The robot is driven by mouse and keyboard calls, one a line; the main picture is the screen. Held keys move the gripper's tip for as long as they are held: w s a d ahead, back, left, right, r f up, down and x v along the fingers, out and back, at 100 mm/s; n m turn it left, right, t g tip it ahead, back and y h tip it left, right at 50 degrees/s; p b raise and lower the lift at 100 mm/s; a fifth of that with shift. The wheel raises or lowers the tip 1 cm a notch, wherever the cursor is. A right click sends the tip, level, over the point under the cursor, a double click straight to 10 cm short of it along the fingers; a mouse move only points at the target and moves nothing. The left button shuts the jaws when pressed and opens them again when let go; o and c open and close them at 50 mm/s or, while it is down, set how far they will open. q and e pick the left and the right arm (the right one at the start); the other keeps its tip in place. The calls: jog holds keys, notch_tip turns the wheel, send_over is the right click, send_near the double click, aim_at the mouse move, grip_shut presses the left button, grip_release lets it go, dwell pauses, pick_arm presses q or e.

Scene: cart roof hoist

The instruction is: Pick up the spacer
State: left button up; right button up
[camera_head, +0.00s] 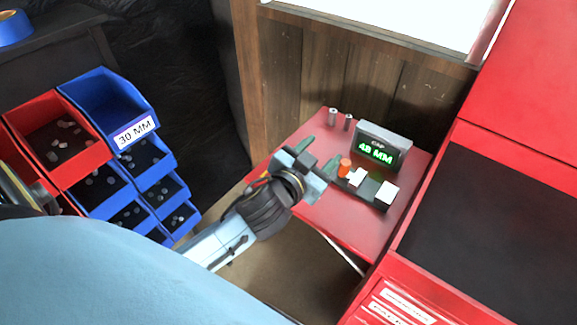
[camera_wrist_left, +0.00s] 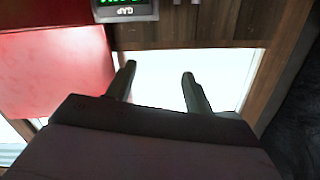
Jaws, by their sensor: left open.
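No part here can be told for sure as the spacer. Two small grey cylinders (camera_head: 340,120) stand at the back of the red table (camera_head: 325,215). An orange cylinder (camera_head: 345,168) and white blocks (camera_head: 386,194) are with a dark holder right of my left gripper. My left gripper (camera_head: 320,154) is over the table's left part, fingers apart, with nothing seen between them. In the left wrist view its fingers (camera_wrist_left: 158,72) are apart and empty, with a bright gap beyond. My right gripper is not in view.
A grey display (camera_head: 383,146) reading "GAP 48 MM" stands on the table. A red cabinet (camera_head: 480,210) with a dark top is at the right. Red and blue bins (camera_head: 105,100) of small parts, one labelled "30 MM", are at the left. A wooden wall (camera_head: 350,80) is behind the table.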

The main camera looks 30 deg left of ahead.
pick_arm(q)
jog(key=w+d+r+m+t+h, duration=0.25)
jog(key=d+r+m+h, duration=0.45)
jog(key=r, duration=0.5)
jog(key=s+d+r+m+g+h, duration=0.2)
jog(key=s+d+m+g+h, duration=0.2)
jog(key=d+m+g+h, duration=0.75)
jog(key=a+f+m+g+y, duration=0.5)
jog(key=a+f+g+y, duration=0.15)
jog(key=f, duration=0.35)
jog(key=w+a+f+n+y, duration=0.2)
jog(key=a+y, duration=0.4)
jog(key=a, duration=0.5)
jog(key=w+a+f+n+y, duration=0.1)
jog(key=w+a+n+y, duration=0.15)
jog(key=a+y, duration=0.6)
jog(key=shift+g+h, duration=0.45)
jog(key=shift+h, duration=0.5)
jog(key=f, duration=0.2)
jog(key=a+f, duration=0.1)
jog(key=f, duration=0.1)
jog(key=a+f, duration=0.1)
jog(key=f, duration=0.2)
jog(key=shift+s+a+p, duration=0.2)
jog(key=shift+s+p, duration=0.15)
jog(key=shift+s, duration=0.05)
jog(key=f, duration=0.6)
jog(key=shift+w+d+f, duration=0.15)
jog(key=shift+d+f, duration=0.05)
jog(key=shift+d, duration=0.15)
